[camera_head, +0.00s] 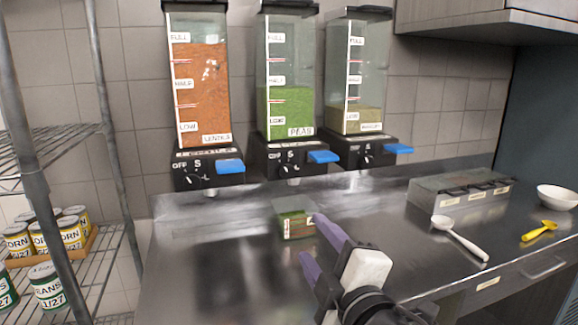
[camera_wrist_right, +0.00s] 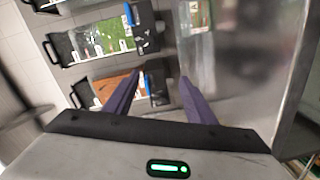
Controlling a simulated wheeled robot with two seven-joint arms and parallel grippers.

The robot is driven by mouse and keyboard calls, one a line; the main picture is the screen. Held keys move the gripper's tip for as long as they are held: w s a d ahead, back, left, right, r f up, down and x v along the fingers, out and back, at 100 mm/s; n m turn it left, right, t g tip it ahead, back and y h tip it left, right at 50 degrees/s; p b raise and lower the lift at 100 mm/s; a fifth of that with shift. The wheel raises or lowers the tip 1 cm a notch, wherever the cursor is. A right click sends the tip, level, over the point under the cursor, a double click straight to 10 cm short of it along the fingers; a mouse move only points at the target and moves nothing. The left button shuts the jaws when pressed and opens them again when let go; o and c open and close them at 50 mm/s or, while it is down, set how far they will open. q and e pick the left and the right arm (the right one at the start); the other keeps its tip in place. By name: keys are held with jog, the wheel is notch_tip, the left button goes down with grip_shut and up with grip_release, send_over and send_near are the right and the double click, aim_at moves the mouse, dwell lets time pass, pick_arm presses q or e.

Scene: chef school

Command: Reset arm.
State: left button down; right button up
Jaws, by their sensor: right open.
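My right gripper (camera_head: 311,237) is above the steel counter (camera_head: 220,265), its two purple fingers spread apart with nothing between them. In the right wrist view the open fingers (camera_wrist_right: 160,76) point toward the dispensers. A small clear container (camera_head: 295,222) with green contents stands on the counter just beyond the fingertips, apart from them as far as I can tell. It also shows at the top of the right wrist view (camera_wrist_right: 198,14). My left gripper is in neither view.
Wall dispensers hold orange lentils (camera_head: 202,85), green peas (camera_head: 290,108) and a low olive-coloured fill (camera_head: 358,118). At right are a lidded box (camera_head: 450,197), a white spoon (camera_head: 462,240), a yellow scoop (camera_head: 540,232) and a white bowl (camera_head: 558,197). A can rack stands left. The counter's left is clear.

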jog(key=s+d+f+m+g+h, duration=0.25)
jog(key=s+d+f+m, duration=0.2)
jog(key=f, duration=0.55)
jog(key=s+d+f+m+g+h, duration=0.1)
jog(key=s+d+f+m+g, duration=0.35)
jog(key=f, duration=0.45)
jog(key=s+d+f+m+g+h, duration=0.1)
jog(key=s+d+f+m+g, duration=0.25)
jog(key=s+f, duration=0.5)
jog(key=s+d+f+m+g, duration=0.25)
jog(key=s+d+f, duration=0.25)
jog(key=s, duration=0.6)
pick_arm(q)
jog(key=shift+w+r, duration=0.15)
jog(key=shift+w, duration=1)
pick_arm(e)
jog(key=w+a+f+t+y, duration=0.1)
jog(key=w+a+f+t, duration=0.1)
jog(key=f, duration=0.4)
jog(key=w+a+f+t+y, duration=0.1)
jog(key=a+f+t, duration=0.1)
jog(key=f, duration=0.4)
jog(key=shift+w+a+t, duration=0.4)
jog(key=shift+a, duration=0.3)
jog(key=shift+f, duration=0.1)
